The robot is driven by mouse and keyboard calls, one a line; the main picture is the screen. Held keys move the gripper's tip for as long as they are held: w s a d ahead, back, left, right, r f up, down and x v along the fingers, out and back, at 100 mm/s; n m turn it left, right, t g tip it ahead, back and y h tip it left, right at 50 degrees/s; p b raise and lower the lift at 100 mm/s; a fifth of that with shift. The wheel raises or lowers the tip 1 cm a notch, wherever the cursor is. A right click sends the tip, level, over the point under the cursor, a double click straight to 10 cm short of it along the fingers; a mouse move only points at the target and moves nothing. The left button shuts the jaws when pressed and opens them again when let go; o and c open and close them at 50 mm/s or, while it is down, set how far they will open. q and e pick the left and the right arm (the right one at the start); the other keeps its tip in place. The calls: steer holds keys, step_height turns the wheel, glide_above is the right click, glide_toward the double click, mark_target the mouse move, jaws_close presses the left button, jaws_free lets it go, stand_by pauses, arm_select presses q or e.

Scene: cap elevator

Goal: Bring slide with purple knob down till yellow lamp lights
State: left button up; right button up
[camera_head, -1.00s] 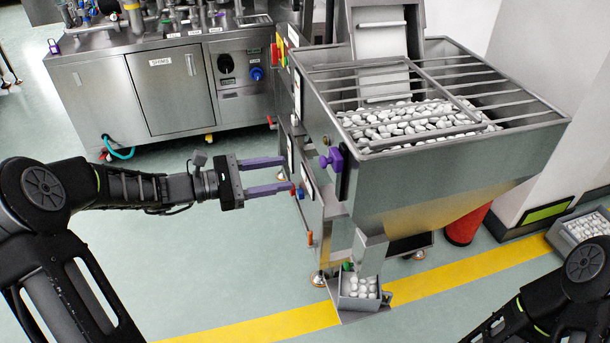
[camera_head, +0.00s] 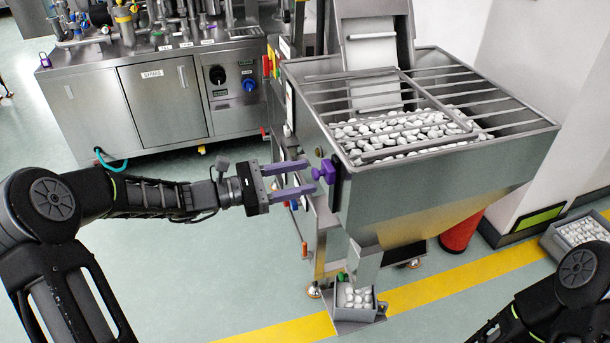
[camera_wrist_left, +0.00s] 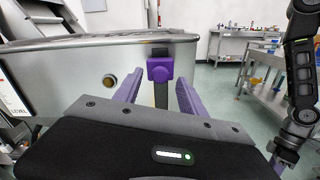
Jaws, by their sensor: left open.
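The purple knob (camera_head: 325,172) sits on a dark upright slide track on the side wall of the steel hopper. In the left wrist view the knob (camera_wrist_left: 160,69) is near the top of the dark track (camera_wrist_left: 161,94). My left gripper (camera_head: 309,177) is open, its purple fingers pointing at the knob. In the wrist view the knob shows between the two fingers, and I cannot tell whether they touch it. A round amber lamp (camera_wrist_left: 109,81) in a metal ring is left of the track and looks dull. My right arm shows in the wrist view, its gripper end unclear.
The hopper (camera_head: 430,200) holds white caps under a bar grid. A small bin (camera_head: 356,300) with caps is below it. A steel cabinet (camera_head: 165,100) stands behind. A red cylinder (camera_head: 460,236) is under the hopper. Floor left of the hopper is clear.

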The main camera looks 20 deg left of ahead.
arm_select(q)
steer(key=shift+x, duration=0.75)
jaws_close()
steer(key=shift+f, duration=0.1)
stand_by(0.8)
